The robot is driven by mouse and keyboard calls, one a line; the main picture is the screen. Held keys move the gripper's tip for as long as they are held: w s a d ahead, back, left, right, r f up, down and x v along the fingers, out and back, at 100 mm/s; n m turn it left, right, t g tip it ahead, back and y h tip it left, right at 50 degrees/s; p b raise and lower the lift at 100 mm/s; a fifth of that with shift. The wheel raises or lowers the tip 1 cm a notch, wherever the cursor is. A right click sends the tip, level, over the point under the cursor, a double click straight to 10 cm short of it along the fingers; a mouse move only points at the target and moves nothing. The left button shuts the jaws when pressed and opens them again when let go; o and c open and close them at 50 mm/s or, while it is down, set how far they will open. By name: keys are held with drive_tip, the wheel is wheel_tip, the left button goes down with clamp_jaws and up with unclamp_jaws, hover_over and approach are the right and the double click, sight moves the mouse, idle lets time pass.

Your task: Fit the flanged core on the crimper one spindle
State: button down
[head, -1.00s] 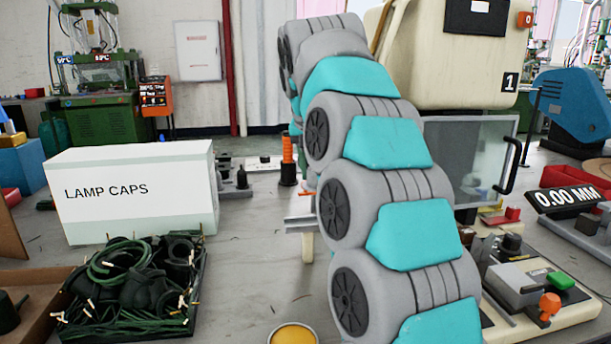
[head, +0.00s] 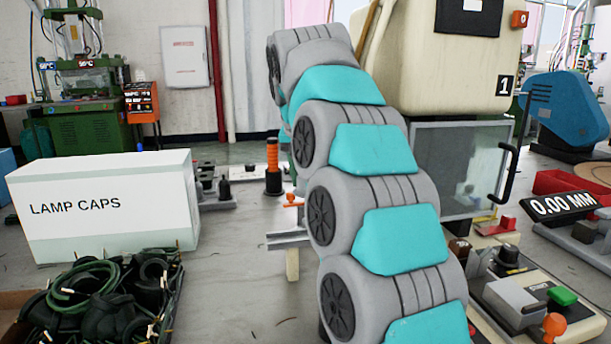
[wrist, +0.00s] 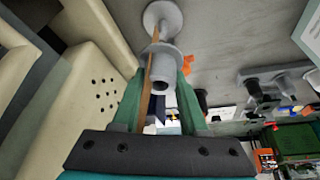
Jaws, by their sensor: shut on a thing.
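The machine marked 1 (head: 430,75) is a cream housing with a clear door below it, at the right of the head view. A cream surface with small holes also shows in the wrist view (wrist: 85,105). My gripper (wrist: 160,80) has green fingers and is shut on a grey flanged part (wrist: 163,62), which I take as the flanged core; its hollow end faces the camera. A grey stem with a round disc lies beyond it; I cannot tell whether they are joined. The gripper and core are hidden behind my arm in the head view. I cannot make out the spindle.
An orange and black post (head: 273,168) stands behind my arm. A fixture with green and orange knobs (head: 540,300) is at right. Bare grey tabletop (head: 235,280) lies between.

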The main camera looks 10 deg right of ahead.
sight(303, 192)
drive_tip(key=shift+f+b, duration=1.5)
drive_tip(key=shift+f, duration=0.9)
drive_tip(key=shift+f+b, duration=1.55)
drive_tip(key=shift+f, duration=1)
drive_tip(key=shift+c, duration=1.8)
unclamp_jaws()
drive_tip(key=shift+r, duration=0.1)
drive_tip(key=shift+v, duration=3.85)
